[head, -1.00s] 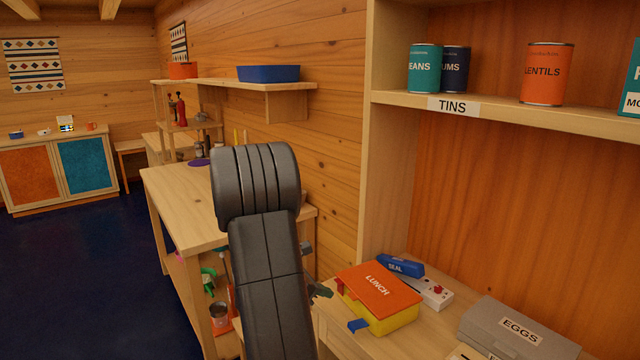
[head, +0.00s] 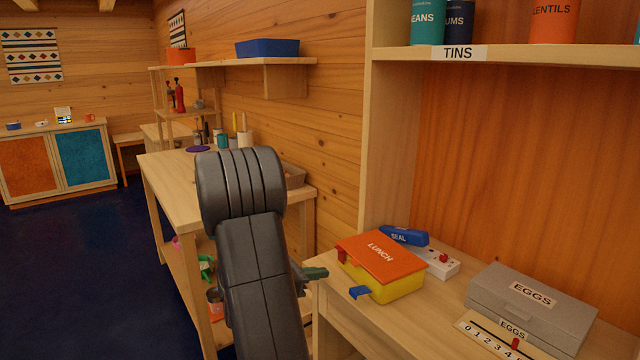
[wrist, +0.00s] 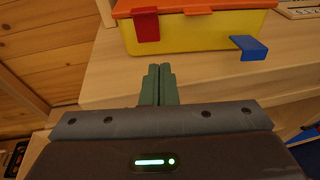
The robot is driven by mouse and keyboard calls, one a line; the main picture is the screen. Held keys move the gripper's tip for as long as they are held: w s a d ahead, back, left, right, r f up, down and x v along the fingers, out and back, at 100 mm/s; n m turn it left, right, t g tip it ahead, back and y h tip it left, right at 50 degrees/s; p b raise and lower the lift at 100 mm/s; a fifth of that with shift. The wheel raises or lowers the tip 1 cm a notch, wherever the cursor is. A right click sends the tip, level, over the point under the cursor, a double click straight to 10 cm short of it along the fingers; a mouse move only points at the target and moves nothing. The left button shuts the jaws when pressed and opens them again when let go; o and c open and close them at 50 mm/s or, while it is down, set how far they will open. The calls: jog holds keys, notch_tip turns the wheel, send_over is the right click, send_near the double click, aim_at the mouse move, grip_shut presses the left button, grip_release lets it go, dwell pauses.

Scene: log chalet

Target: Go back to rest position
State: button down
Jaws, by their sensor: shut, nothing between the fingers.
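My gripper (wrist: 158,85) is shut and empty in the wrist view, its two green fingers together. It points at the yellow lunch box with an orange lid (wrist: 200,32), a little apart from its near side. The dark arm stands in front and hides most of the wrist. The box's lid is down; a red latch (wrist: 146,25) and a blue latch (wrist: 249,48) show on its front.
A blue sealer (head: 404,236) and a white switch box (head: 442,262) lie behind the lunch box. A grey egg box (head: 530,303) is at right. Tins (head: 424,22) stand on the shelf above. A wooden workbench (head: 172,180) is left; the dark floor (head: 75,270) is open.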

notch_tip(320, 180, down, 2)
jog(key=t+h+b, duration=0.1)
jog(key=h+b, duration=0.1)
jog(key=b, duration=0.2)
jog(key=shift+w+d+t+h, duration=0.1)
jog(key=shift+t+h, duration=0.2)
